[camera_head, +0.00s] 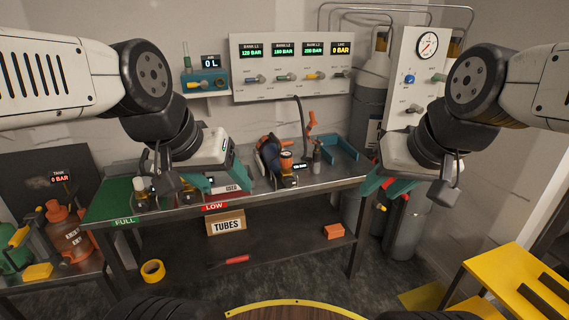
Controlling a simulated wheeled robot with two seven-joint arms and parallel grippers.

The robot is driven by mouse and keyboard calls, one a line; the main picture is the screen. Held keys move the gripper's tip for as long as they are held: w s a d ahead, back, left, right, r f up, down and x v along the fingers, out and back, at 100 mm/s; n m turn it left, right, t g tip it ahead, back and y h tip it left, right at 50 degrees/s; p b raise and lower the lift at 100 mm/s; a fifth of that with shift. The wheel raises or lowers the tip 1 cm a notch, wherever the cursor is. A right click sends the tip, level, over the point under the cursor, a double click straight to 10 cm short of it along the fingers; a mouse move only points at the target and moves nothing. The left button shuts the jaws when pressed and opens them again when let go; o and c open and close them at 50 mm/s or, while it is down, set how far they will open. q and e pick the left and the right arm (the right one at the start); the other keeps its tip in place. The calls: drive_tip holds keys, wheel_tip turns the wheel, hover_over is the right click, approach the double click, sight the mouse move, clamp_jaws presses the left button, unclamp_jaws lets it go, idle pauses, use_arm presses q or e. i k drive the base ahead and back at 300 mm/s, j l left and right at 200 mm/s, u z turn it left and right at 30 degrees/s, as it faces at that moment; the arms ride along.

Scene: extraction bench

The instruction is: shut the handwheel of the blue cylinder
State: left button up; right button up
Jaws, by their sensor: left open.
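I see no cylinder that is plainly blue. Tall grey cylinders (369,108) stand behind the right end of the bench, partly hidden by the panels and my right arm. No handwheel on them shows clearly. My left gripper (212,182) is open and empty over the left half of the bench, its teal fingers pointing down. My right gripper (386,186) hangs past the bench's right end, in front of the grey cylinders. Its teal fingertips are seen at a poor angle, so its opening is unclear.
A gauge panel (292,68) is on the wall. Orange containers (68,234) stand at lower left. A yellow stand (515,283) is at lower right.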

sight(289, 181)
drive_tip(key=l+z, duration=0.1)
drive_tip(key=l, duration=0.3)
drive_tip(key=i+l+z, duration=0.15)
drive_tip(key=l, duration=0.25)
drive_tip(key=i+l+z, duration=0.1)
drive_tip(key=l, duration=0.3)
